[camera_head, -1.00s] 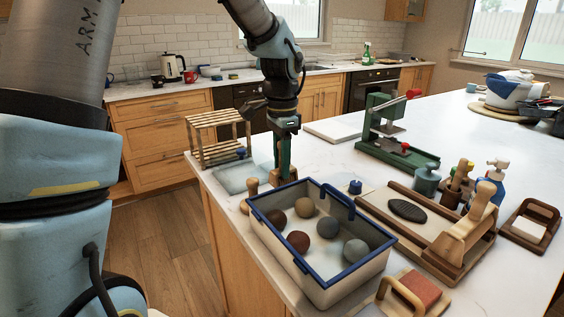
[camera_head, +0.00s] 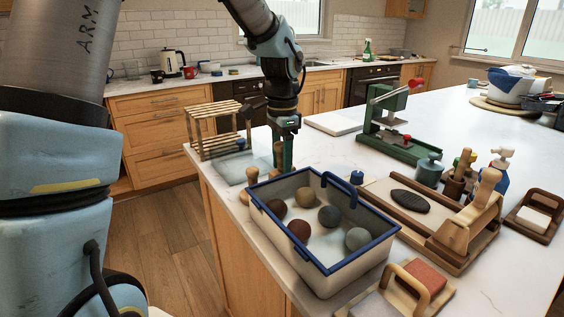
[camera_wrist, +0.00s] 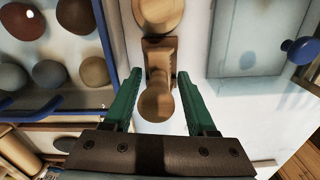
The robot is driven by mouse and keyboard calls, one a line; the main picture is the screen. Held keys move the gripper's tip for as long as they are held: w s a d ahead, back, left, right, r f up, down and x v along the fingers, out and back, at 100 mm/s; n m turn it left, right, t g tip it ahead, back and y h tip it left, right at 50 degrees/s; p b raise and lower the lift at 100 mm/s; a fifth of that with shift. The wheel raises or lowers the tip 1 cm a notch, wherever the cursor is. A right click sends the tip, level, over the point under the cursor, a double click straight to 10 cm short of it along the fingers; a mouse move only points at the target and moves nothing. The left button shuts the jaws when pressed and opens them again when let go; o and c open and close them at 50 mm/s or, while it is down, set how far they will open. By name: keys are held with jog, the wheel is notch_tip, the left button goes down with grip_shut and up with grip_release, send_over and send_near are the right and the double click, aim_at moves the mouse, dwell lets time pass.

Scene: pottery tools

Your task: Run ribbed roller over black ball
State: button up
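My gripper (camera_wrist: 159,76) is open. Its two green fingers stand on either side of a wooden handled tool (camera_wrist: 157,100) with round ends, with gaps showing between fingers and wood. I cannot make out ribs on it, so I cannot tell for sure that it is the ribbed roller. In the head view my gripper (camera_head: 283,150) is at the counter's left edge, behind the blue-rimmed bin (camera_head: 318,262). The darkest ball, blackish grey (camera_head: 329,216), lies in that bin among brown, tan and grey balls.
A slatted wooden rack (camera_head: 218,130) stands left of my gripper. A green press (camera_head: 400,145) is behind the bin to the right. A wooden tray (camera_head: 440,255) holds a dark oval pad (camera_head: 410,201). A small blue-knobbed piece (camera_head: 357,177) stands behind the bin.

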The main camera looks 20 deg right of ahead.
jog(key=shift+o, duration=0.9)
